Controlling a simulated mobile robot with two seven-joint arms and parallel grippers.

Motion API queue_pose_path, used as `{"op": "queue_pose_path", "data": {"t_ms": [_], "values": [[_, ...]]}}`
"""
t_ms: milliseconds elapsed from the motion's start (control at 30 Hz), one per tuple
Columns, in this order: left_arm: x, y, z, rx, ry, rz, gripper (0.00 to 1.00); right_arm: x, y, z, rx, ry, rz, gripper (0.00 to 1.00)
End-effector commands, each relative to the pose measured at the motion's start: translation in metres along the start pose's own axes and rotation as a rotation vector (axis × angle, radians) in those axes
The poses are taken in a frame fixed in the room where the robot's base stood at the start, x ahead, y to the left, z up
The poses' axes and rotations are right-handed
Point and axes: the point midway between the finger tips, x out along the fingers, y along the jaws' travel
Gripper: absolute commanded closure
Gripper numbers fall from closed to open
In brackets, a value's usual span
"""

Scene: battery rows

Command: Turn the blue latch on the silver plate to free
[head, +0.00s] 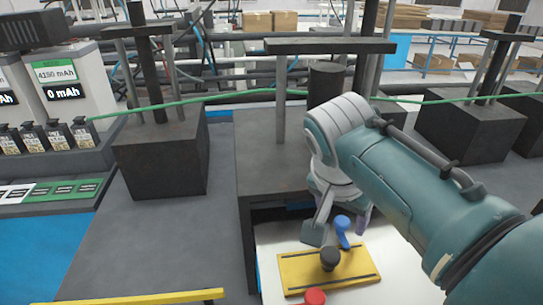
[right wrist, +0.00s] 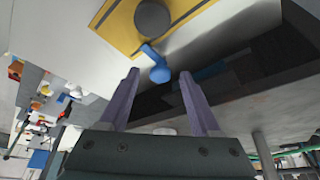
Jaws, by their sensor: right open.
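The blue latch (head: 342,230) has a round end and a short arm. It stands at the far edge of a yellow panel (head: 300,272) that lies on a pale silver plate (head: 268,240). In the right wrist view the latch's round end (right wrist: 160,75) appears between my fingertips, with its arm reaching to the yellow panel (right wrist: 122,25). My right gripper (right wrist: 159,79) is open, with purple fingers on either side of the latch in the picture. I see no contact, and depth is unclear. In the head view my right gripper (head: 340,218) is partly hidden by its own wrist. My left gripper is out of view.
A dark block (head: 275,150) with posts overhangs behind the plate. A yellow bar (head: 150,298) lies at front left. A green cable (head: 250,92) crosses behind.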

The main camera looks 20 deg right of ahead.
Motion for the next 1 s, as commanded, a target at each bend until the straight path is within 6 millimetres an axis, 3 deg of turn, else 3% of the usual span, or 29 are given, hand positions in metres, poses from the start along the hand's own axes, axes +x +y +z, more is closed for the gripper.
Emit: {"op": "queue_pose_path", "data": {"t_ms": [67, 633, 1000], "values": [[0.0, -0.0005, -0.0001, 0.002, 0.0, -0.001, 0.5, -0.0002, 0.0, -0.0001, 0.0, 0.0, 0.0, 0.36], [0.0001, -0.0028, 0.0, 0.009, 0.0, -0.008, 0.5, -0.0004, -0.0001, 0.0002, -0.001, 0.0, 0.0, 1.0], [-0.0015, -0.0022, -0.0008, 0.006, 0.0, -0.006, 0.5, -0.0011, 0.0001, -0.0001, -0.008, 0.0, -0.003, 1.0]]}}
